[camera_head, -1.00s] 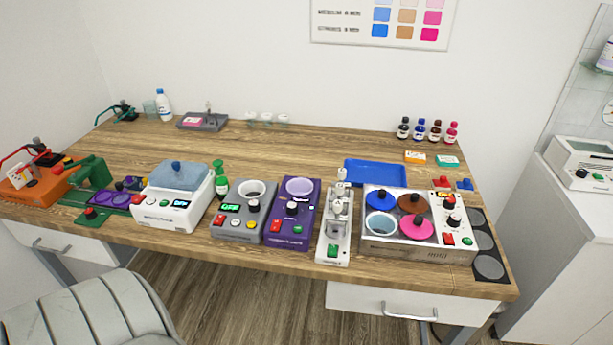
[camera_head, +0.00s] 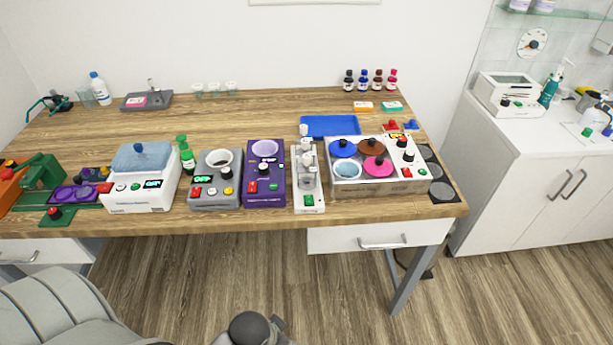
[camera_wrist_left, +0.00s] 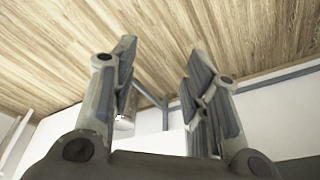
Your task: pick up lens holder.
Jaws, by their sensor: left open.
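I cannot tell for certain which thing is the lens holder. Small clear glass-like pieces (camera_head: 214,89) stand in a row at the back of the wooden desk (camera_head: 270,115). A purple plate with two round spots (camera_head: 75,193) lies at the desk's left front. My left gripper (camera_wrist_left: 160,50) is open in the left wrist view, with nothing between its fingertips. A wood-grained surface and white panels lie beyond it. None of the desk's tools show there. In the head view no gripper fingers show; my right gripper is out of view.
Along the desk front stand a white machine (camera_head: 142,180), a grey device (camera_head: 215,180), a purple device (camera_head: 264,172), a white stand (camera_head: 307,200) and a box with coloured lids (camera_head: 378,188). The desk's middle is clear.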

